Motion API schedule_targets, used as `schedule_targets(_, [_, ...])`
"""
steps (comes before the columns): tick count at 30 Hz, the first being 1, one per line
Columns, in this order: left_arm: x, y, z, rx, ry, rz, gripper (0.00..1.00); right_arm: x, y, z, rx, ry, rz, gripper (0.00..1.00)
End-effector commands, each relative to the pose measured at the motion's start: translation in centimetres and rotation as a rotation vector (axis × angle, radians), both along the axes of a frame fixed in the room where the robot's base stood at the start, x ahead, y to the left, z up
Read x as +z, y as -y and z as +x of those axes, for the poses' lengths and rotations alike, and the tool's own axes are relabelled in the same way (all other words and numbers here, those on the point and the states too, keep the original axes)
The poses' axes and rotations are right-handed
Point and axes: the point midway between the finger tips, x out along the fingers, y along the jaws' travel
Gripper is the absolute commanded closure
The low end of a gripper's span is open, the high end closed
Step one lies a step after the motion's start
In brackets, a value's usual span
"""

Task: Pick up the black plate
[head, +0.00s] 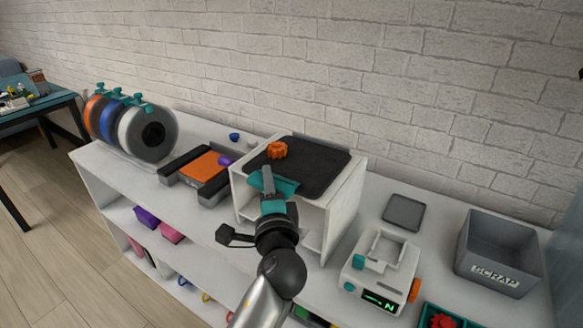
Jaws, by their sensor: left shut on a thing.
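The black plate (322,166) is at the top of a white open-fronted box (343,205). I cannot tell whether it rests on the box or is just above it. An orange gear-shaped piece (277,150) lies on the plate's left part. A teal tab (287,187) shows at the plate's front edge. My left gripper (267,180) is at this edge, shut on the plate by the tab; the fingers partly hide the tab. My right gripper is out of view.
Left of the box is a dark tray with an orange pad (203,165), then several filament spools (150,135). Right are a white scale (380,268), a flat grey square (404,212) and a grey scrap bin (497,250). A brick wall stands behind.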

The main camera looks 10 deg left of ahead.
Motion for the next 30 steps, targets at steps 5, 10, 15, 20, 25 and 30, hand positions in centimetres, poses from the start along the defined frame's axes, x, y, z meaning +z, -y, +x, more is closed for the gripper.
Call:
schedule_targets(5, [0.2,0.0,0.0,0.0,0.005,0.001,1.0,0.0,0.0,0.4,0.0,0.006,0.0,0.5])
schedule_targets(10, [0.4,0.0,0.0,0.0,0.005,0.0,1.0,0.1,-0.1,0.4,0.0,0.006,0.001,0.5])
schedule_targets(15, [2.4,0.0,0.0,0.001,0.007,-0.002,1.0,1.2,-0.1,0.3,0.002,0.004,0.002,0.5])
schedule_targets(20, [6.6,0.0,0.0,0.0,0.01,-0.003,1.0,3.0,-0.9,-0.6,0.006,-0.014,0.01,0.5])
schedule_targets(25, [11.7,0.0,0.0,0.0,0.01,-0.003,1.0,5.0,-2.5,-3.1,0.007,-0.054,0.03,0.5])
schedule_targets(30, [16.0,0.0,0.0,0.0,0.008,-0.002,1.0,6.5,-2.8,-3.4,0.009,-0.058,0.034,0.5])
